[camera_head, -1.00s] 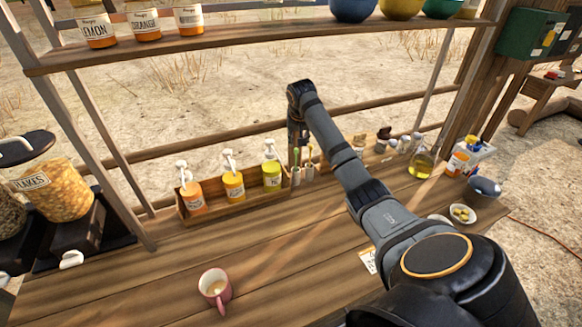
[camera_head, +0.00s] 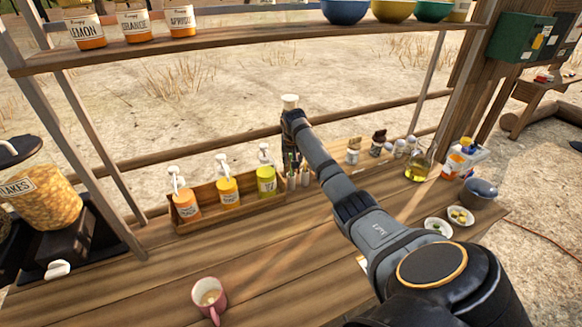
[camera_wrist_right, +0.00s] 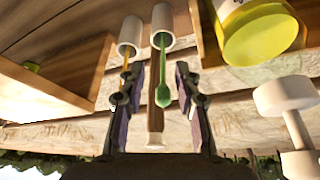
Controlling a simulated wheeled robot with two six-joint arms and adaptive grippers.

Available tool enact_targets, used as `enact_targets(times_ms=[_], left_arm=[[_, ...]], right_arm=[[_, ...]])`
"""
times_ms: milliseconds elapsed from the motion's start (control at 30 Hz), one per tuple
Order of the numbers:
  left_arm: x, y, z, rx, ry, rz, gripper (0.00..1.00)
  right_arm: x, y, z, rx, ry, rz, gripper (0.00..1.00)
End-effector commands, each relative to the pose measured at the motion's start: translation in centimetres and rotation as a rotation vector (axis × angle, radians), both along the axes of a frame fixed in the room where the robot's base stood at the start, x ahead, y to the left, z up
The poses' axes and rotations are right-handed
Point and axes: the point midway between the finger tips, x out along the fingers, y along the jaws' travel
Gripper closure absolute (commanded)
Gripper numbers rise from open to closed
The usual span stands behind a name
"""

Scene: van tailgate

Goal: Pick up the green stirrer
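The green stirrer (camera_wrist_right: 163,88) stands in a white cup (camera_wrist_right: 162,24), its spoon-like end out of the cup. My right gripper (camera_wrist_right: 159,72) is open around it, one finger on each side with gaps, closer to the right finger. A yellowish stirrer (camera_wrist_right: 126,76) in a second white cup (camera_wrist_right: 130,36) lies close to the left finger, partly overlapped by it; I cannot tell if they touch. In the head view the stirrers (camera_head: 289,164) stand beside the bottle rack, and my right arm hides part of the gripper. My left gripper is not in view.
A wooden rack (camera_head: 225,211) with several pump bottles stands left of the cups; the yellow-green bottle (camera_head: 266,181) is nearest. Small jars and an oil flask (camera_head: 419,166) stand to the right. A pink mug (camera_head: 208,297) is on the front counter. A shelf (camera_head: 250,52) runs overhead.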

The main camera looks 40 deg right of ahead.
Motion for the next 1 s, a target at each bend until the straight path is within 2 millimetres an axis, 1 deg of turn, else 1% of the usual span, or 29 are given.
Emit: enact_targets(times_ms=[67,167,200,300,400,567,600,667,833,1000], left_arm=[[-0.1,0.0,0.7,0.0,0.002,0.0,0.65],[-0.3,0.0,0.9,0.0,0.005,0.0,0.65],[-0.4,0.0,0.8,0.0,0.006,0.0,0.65],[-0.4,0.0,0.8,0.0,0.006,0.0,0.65],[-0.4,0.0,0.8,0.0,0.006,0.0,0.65],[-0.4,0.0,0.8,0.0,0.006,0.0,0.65],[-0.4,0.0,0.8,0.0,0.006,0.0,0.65],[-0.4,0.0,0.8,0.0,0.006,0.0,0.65],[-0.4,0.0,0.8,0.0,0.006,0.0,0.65],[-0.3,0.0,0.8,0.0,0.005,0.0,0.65]], right_arm=[[0.7,-0.2,-0.6,0.004,0.002,0.001,0.67],[1.5,-0.5,-1.7,0.004,0.001,0.0,0.67],[1.6,-0.8,-2.4,0.003,0.001,-0.001,0.67],[1.9,-1.0,-3.5,0.002,0.002,0.0,0.67],[2.1,-1.1,-3.8,0.0,0.0,0.001,0.67],[2.1,-1.1,-3.9,0.0,0.0,0.001,0.67],[2.1,-1.2,-3.9,0.0,0.0,0.001,0.69],[2.0,-1.2,-3.9,0.0,0.0,0.001,0.77],[2.0,-1.2,-3.8,0.0,0.0,0.001,1.0],[2.0,-1.2,-3.8,0.0,0.0,0.001,1.0]])
